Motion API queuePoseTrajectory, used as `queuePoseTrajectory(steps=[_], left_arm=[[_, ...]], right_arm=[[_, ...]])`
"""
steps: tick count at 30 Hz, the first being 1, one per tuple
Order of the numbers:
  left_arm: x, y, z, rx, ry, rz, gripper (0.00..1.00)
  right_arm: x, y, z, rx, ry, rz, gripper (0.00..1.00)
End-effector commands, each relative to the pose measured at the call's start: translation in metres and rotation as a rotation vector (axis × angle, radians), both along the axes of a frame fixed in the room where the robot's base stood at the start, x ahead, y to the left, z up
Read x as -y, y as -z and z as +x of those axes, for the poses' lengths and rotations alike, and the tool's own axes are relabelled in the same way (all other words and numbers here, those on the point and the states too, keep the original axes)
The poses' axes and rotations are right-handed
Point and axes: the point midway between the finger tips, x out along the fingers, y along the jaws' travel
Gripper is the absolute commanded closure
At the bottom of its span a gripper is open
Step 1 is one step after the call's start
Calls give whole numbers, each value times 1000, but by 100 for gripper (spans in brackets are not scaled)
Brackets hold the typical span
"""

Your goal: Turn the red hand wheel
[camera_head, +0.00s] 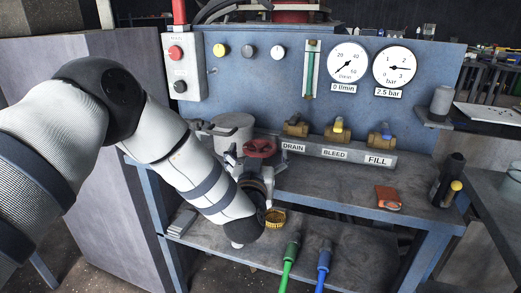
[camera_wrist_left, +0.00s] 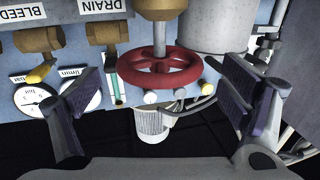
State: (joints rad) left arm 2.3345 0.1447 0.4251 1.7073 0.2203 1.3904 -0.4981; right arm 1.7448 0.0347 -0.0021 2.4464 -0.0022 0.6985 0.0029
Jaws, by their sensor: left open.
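The red hand wheel (camera_head: 260,147) is mounted on the bench, left of the DRAIN label. In the left wrist view the red hand wheel (camera_wrist_left: 160,68) lies ahead, centred between the fingers. My left gripper (camera_head: 246,163) is open at the wheel in the head view, partly hidden by my own arm and wrist. In the left wrist view the two dark padded fingers of my left gripper (camera_wrist_left: 163,98) are spread wide on either side of the wheel, with visible gaps to its rim. Neither finger appears to touch it. My right gripper is not in view.
A blue panel holds a flow gauge (camera_head: 347,63), a pressure gauge (camera_head: 394,67) and buttons. Brass valves stand behind the DRAIN, BLEED and FILL labels (camera_head: 378,160). A grey pot (camera_head: 233,130) stands close behind the wheel. An orange object (camera_head: 388,198) lies on the bench right.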

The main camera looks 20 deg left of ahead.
Motion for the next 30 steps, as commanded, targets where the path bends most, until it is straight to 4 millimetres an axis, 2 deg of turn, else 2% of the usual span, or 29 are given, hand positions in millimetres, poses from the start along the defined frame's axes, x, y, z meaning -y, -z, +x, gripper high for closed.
queuePoseTrajectory(steps=[3,6,15,17,21,22,30], left_arm=[[-5,4,21,-3,-2,-2,9],[-7,3,32,-3,-1,-2,9],[-8,0,37,-2,1,0,9],[-7,0,37,-2,1,0,20],[-7,0,37,-2,1,0,52],[-7,0,37,-2,1,0,57],[-8,0,36,-2,21,0,57]], right_arm=[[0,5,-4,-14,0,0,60],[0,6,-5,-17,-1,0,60],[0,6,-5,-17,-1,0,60],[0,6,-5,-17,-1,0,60],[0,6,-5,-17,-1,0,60],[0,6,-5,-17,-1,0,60],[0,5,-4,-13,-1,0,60]])
